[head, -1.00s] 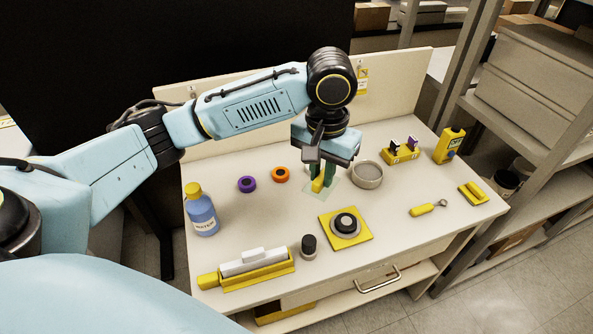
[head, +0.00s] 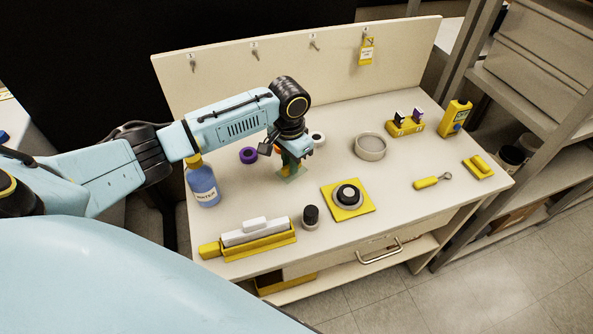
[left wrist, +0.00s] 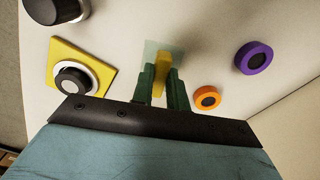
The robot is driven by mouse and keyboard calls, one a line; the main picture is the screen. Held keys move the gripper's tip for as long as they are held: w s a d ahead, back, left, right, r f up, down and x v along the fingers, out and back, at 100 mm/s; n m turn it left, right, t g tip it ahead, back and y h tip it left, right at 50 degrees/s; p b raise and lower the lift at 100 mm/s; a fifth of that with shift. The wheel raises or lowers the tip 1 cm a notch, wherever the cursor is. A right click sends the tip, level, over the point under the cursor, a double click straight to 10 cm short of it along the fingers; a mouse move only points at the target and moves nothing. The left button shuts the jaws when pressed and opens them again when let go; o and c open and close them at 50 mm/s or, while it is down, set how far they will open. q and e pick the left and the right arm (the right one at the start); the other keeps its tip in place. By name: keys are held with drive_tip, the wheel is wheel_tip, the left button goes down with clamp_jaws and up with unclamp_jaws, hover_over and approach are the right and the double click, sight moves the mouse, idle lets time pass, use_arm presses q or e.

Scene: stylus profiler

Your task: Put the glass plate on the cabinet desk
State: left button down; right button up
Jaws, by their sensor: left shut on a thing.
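The glass plate (head: 291,177) is a small clear, greenish square with a yellow grip (left wrist: 162,70). My left gripper (head: 289,163) points down with its green fingers shut on that grip. The plate is over the cream cabinet desk (head: 255,205), left of the middle, and its edge shows in the left wrist view (left wrist: 153,47). I cannot tell whether its underside touches the desk. My right gripper is not in view.
Purple (head: 249,155), orange (left wrist: 206,98) and white (head: 318,138) rings lie near the held plate. A yellow square base with a black knob (head: 348,195) is in front. Desk between is bare.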

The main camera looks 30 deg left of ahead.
use_arm(q)
wheel_tip(320, 180, down, 4)
drive_tip(key=shift+f+b, duration=0.1)
drive_tip(key=shift+b, duration=0.25)
drive_tip(key=c, duration=1.4)
unclamp_jaws()
wheel_tip(320, 180, up, 12)
drive_tip(key=shift+r+p, duration=0.15)
drive_tip(key=shift+p, duration=0.85)
